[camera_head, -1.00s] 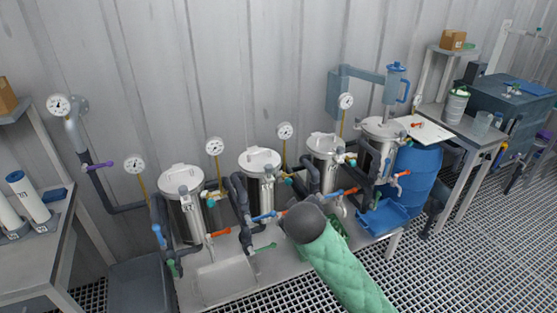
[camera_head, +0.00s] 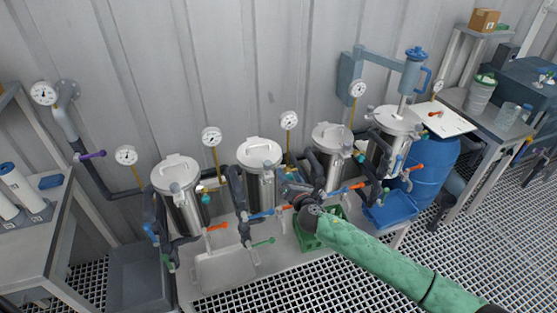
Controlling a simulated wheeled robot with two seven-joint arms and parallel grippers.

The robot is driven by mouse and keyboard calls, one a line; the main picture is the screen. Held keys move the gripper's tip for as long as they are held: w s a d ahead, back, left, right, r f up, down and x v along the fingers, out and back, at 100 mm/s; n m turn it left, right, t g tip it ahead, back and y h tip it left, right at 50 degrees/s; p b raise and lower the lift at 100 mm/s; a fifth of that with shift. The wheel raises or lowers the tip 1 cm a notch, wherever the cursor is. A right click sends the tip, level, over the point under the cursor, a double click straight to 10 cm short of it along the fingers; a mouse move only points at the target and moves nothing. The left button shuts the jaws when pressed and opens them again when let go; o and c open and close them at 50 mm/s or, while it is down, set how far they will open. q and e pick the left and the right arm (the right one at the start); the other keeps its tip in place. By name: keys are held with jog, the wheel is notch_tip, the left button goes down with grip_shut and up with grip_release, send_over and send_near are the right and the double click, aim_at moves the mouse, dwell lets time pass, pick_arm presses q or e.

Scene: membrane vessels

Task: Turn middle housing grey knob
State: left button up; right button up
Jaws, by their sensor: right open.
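A row of steel housings stands on a bench along the wall: the leftmost housing (camera_head: 184,214), a second housing (camera_head: 262,190), a third housing (camera_head: 333,172) and the rightmost housing (camera_head: 388,160). Small grey fittings show at their lid fronts. I cannot tell which one is the grey knob. My right gripper (camera_head: 288,188), on a green-sleeved arm from the lower right, is open in front of the gap between the second and third housings. It overlaps the piping there, and I cannot tell whether it touches anything. My left gripper is out of view.
Coloured valve handles stick out in front of the housings, among them an orange handle (camera_head: 216,227) and a green handle (camera_head: 262,242). A green crate (camera_head: 308,243) sits below my right gripper. A blue drum (camera_head: 436,168) and a blue tray (camera_head: 391,212) are at the right.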

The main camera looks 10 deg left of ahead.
aim_at(270, 168)
jog(key=a+n+y, duration=0.1)
jog(key=n, duration=0.2)
jog(key=s+a+n+g+y, duration=0.1)
jog(key=n, duration=0.1)
jog(key=a+n+g+y, duration=0.1)
jog(key=n, duration=0.2)
jog(key=shift+s+a+r+n, duration=0.3)
jog(key=shift+a+r, duration=0.05)
jog(key=shift+a, duration=0.05)
pick_arm(q)
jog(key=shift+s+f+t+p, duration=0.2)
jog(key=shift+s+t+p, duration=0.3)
jog(key=shift+p, duration=0.05)
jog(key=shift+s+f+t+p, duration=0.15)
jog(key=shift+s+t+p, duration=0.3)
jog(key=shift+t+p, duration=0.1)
pick_arm(e)
jog(key=shift+x, duration=3.35)
jog(key=shift+a, duration=0.1)
jog(key=shift+c, duration=0.4)
